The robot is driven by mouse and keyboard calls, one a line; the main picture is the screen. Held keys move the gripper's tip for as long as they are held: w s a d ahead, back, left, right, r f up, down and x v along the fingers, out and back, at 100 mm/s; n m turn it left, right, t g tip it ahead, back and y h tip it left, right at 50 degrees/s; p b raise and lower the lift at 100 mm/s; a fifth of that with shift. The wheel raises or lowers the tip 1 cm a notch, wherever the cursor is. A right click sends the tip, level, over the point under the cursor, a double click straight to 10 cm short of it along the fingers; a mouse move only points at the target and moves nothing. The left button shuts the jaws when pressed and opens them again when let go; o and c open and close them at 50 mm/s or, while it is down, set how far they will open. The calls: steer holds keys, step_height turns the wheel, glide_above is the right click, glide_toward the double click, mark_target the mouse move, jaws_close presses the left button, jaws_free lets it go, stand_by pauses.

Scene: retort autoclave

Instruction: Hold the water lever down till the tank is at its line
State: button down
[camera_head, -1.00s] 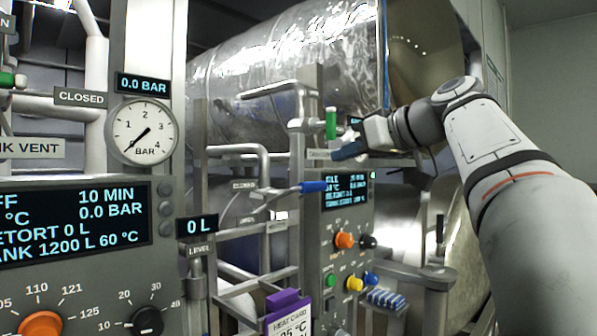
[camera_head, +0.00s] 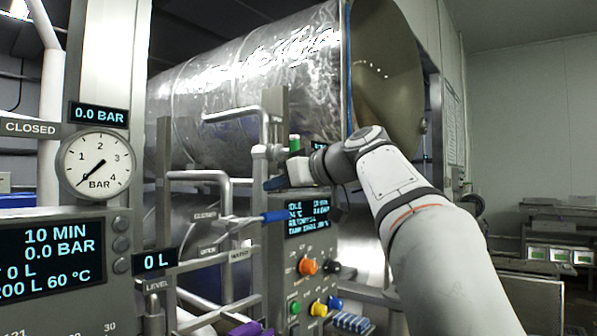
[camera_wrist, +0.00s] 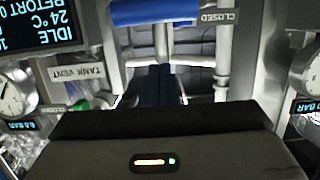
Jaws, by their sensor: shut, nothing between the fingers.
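The blue-handled lever (camera_head: 273,216) sticks out to the right from the pipework, roughly level, beside a plate that seems to read closed. A small tag (camera_head: 240,254) under it seems to read water. A blue bar (camera_wrist: 155,12), apparently this handle, crosses the top of the upside-down wrist view. My gripper (camera_head: 272,184) is shut and empty, a little above the handle in the head view, with a gap between. Its dark blue fingers (camera_wrist: 165,85) point away in the wrist view. The level display (camera_head: 155,261) reads 0 L.
The big steel retort (camera_head: 240,90) stands behind, its round door (camera_head: 385,70) open at right. A green handle (camera_head: 294,143) is close behind my gripper. A control post with orange (camera_head: 308,267) and black knobs stands below. The gauge (camera_head: 96,164) reads near zero.

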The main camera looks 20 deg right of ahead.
mark_target(279, 213)
step_height(279, 213, down, 3)
steer(key=shift+s+r, duration=0.1)
steer(key=shift+d+f, duration=0.1)
steer(key=shift+f, duration=0.4)
steer(key=shift+s, duration=0.1)
